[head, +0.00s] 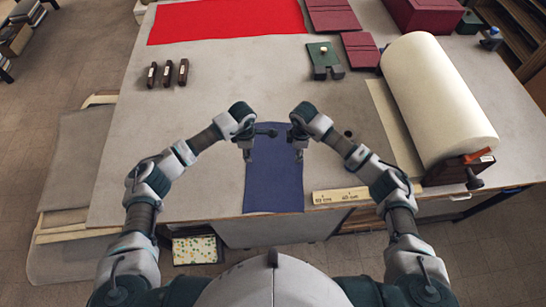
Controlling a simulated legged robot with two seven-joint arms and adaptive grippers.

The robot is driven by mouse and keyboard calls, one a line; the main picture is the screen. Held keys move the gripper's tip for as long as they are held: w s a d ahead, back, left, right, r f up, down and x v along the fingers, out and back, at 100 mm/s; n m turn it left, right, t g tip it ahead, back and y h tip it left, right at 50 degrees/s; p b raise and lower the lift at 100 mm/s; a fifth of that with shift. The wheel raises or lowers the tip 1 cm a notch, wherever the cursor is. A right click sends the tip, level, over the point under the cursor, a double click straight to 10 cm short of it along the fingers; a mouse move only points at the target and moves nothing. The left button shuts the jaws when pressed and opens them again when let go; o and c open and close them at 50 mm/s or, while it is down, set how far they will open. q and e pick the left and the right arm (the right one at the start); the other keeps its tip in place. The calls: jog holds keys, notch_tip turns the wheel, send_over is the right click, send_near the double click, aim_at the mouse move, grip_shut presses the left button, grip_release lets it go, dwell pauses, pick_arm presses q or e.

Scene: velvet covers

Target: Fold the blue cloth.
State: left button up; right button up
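The blue cloth (273,178) lies flat on the grey table between my arms, its near edge close to the table's front edge. It is a narrow upright rectangle, and its far end lies between and partly behind my grippers. My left gripper (248,155) points down at the cloth's far left corner. My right gripper (300,154) points down at its far right corner. The fingers are too small to tell whether they are open or shut, or whether they touch the cloth.
A wooden ruler (345,195) lies right of the cloth. A large white roll (438,95) fills the table's right side. A red cloth (228,20), maroon boards (332,15), a green block (324,60) and dark-handled tools (168,74) lie farther back.

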aim_at(250, 164)
pick_arm(q)
notch_tip(250, 164, down, 6)
jog(key=shift+w+f, duration=0.1)
jog(key=shift+f, duration=0.05)
pick_arm(e)
notch_tip(250, 164, down, 6)
jog(key=shift+w+f, duration=0.15)
pick_arm(q)
jog(key=shift+f, duration=0.15)
pick_arm(e)
jog(key=shift+f, duration=0.15)
pick_arm(q)
jog(key=shift+f+b, duration=0.25)
jog(key=shift+b, duration=0.05)
pick_arm(e)
jog(key=shift+f, duration=0.25)
pick_arm(q)
jog(key=shift+r, duration=0.1)
jog(key=c, duration=0.6)
pick_arm(e)
jog(key=shift+r, duration=0.1)
jog(key=c, duration=0.6)
pick_arm(q)
grip_shut()
pick_arm(e)
grip_shut()
